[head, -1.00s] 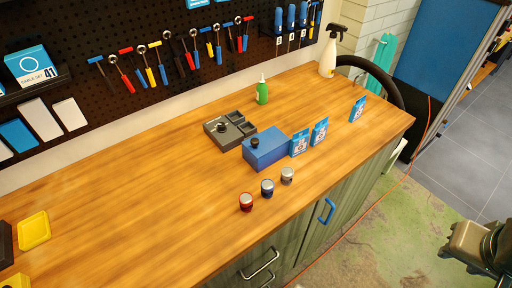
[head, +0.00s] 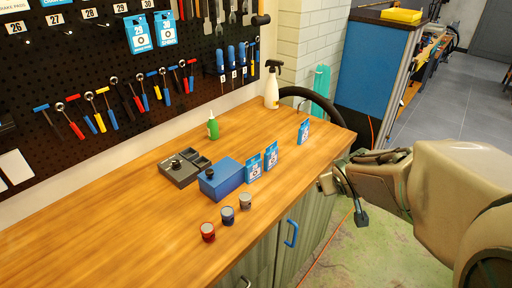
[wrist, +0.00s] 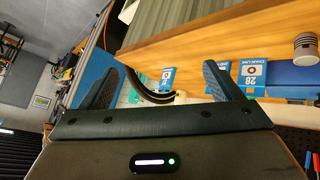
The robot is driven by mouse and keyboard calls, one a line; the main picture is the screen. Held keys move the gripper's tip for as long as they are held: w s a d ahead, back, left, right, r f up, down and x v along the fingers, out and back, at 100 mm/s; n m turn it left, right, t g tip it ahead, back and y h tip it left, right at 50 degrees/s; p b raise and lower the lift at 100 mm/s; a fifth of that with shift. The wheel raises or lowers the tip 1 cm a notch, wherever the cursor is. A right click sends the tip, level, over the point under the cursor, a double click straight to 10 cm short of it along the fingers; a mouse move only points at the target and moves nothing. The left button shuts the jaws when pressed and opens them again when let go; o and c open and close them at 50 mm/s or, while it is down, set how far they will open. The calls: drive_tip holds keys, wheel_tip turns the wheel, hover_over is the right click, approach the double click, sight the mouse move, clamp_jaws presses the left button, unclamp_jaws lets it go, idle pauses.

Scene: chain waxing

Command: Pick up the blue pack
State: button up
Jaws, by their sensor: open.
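Three blue-and-white packs stand upright on the wooden bench. Two are close together beside the blue box, a left one (head: 253,169) and a middle one (head: 271,156). A third blue pack (head: 303,132) stands apart near the bench's right end. My gripper (head: 327,184) is at the bench's front edge, short of the packs. In the wrist view my gripper (wrist: 161,72) is open and empty. The lone pack (wrist: 167,78) appears between its fingers, some distance beyond them. The other two packs show at the right finger, one partly hidden by it.
The blue box (head: 221,178) and a grey tray (head: 180,168) stand left of the packs. A green bottle (head: 213,127), white spray bottle (head: 271,87) and black hoop (head: 318,101) are behind. Bare wood surrounds the lone pack.

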drive_tip(key=w+a+f+n+t+y+b, duration=0.2)
drive_tip(key=w+a+f+n+y, duration=0.25)
drive_tip(key=w+a+f, duration=0.2)
drive_tip(key=n+g+y+b, duration=0.1)
drive_tip(key=y, duration=0.6)
approach(255, 172)
drive_tip(key=shift+w+a+f+b, duration=0.3)
drive_tip(key=shift+a+f, duration=0.1)
drive_tip(key=shift+a, duration=0.1)
drive_tip(key=shift+w+a+f+b, duration=0.15)
drive_tip(key=shift+w+a+f, duration=0.2)
drive_tip(key=shift+a, duration=0.15)
drive_tip(key=shift+w+r+p+x, duration=0.1)
drive_tip(key=shift+w+p+x, duration=0.1)
drive_tip(key=shift+x, duration=1.2)
drive_tip(key=shift+w+r+p+x, duration=0.1)
drive_tip(key=shift+r+p+x, duration=0.05)
drive_tip(key=shift+x, duration=1.25)
drive_tip(key=shift+s+d, duration=0.1)
drive_tip(key=c, duration=1.1)
